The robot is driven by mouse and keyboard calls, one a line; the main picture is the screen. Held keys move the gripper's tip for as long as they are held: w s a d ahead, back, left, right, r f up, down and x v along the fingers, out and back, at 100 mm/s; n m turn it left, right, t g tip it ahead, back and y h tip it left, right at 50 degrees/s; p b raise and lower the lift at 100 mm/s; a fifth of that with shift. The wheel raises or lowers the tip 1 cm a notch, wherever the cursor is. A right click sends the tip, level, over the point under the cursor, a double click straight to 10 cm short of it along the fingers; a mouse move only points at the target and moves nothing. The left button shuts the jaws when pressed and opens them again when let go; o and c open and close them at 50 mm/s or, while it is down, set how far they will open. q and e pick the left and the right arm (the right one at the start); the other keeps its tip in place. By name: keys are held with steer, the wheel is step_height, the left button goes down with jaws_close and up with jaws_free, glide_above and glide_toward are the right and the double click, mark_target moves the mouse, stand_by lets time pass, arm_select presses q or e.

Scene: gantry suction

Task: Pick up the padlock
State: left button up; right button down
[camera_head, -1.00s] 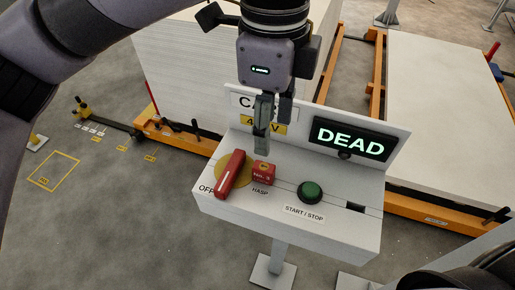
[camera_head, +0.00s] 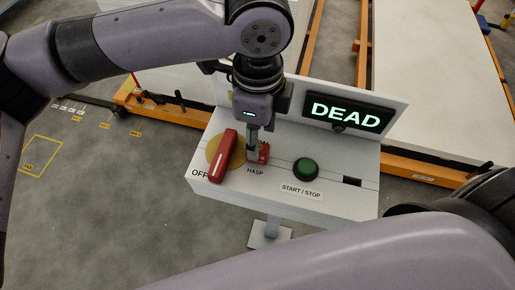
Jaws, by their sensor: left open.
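The left gripper is open; whether a finger touches the padlock I cannot tell. The fingers and the gripper body hide part of the padlock. My right gripper is not in view; a part of my arm fills the lower right.
The red handle (camera_head: 223,156) on its yellow disc points at OFF, close left of the fingers. A green START/STOP button (camera_head: 306,169) is to the right. The DEAD display (camera_head: 345,112) stands on the back panel. Orange rails (camera_head: 419,166) lie behind.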

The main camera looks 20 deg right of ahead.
mark_target(264, 148)
arm_select(q)
steer(key=shift+f, duration=0.3)
step_height(264, 148, down, 4)
steer(key=shift+r+p, duration=0.15)
steer(key=shift+p, duration=0.5)
steer(key=shift+f, duration=0.5)
steer(key=c, duration=0.5)
jaws_close()
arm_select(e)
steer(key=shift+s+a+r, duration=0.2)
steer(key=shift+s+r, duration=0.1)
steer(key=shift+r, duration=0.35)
